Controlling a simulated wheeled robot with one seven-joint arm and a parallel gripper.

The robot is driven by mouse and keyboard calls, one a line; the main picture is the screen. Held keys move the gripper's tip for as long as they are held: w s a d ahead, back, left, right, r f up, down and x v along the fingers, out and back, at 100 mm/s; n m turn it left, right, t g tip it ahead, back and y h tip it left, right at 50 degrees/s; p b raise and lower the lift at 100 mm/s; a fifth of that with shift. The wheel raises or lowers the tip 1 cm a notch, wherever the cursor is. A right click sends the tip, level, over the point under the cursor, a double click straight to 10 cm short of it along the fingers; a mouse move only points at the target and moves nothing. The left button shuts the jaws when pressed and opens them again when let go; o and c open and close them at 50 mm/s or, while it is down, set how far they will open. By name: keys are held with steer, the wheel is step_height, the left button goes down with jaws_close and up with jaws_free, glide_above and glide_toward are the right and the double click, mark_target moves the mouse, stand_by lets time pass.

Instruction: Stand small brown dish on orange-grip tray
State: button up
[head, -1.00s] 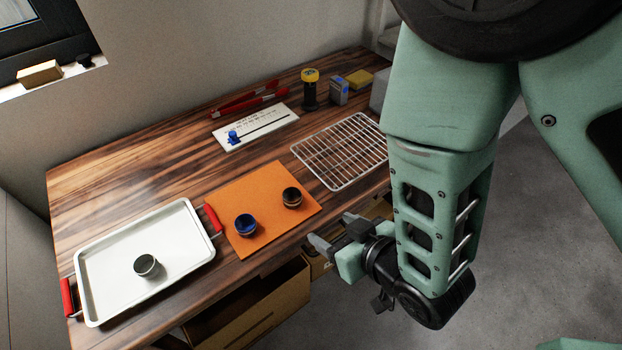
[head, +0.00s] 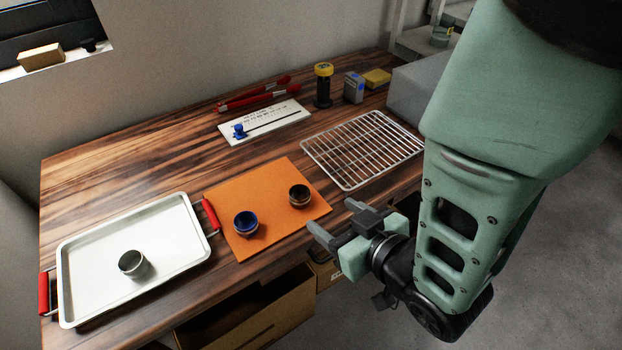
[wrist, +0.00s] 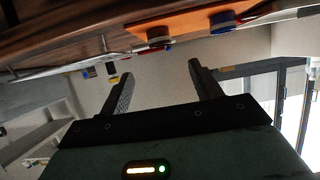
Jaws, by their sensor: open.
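The small brown dish (head: 299,195) stands upright on the right part of an orange mat (head: 270,183). The tray (head: 78,250) is white with a raised rim and a red-orange grip (head: 210,215) at each end. It lies on the table left of the mat and holds a small grey dish (head: 132,263). My gripper (head: 334,217) is open and empty, beside the table's front edge, to the right of the mat and apart from the brown dish. In the wrist view my open fingers (wrist: 160,72) have nothing between them; the mat (wrist: 180,24) shows at the top.
A blue dish (head: 246,224) stands on the mat, left of the brown one. A wire rack (head: 345,160) lies behind my gripper. A white board (head: 285,124), red-handled tools and a yellow-capped jar (head: 323,86) are at the back. An open drawer (head: 250,318) sits below the front edge.

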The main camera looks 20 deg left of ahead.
steer(key=shift+w+a+f+b, duration=0.15)
steer(key=shift+f+b, duration=0.2)
steer(key=shift+b, duration=0.55)
steer(key=p, duration=0.1)
glide_toward(295, 189)
steer(key=shift+x, duration=4.05)
steer(key=shift+f, duration=0.1)
steer(key=c, duration=1.1)
steer(key=shift+c, duration=0.2)
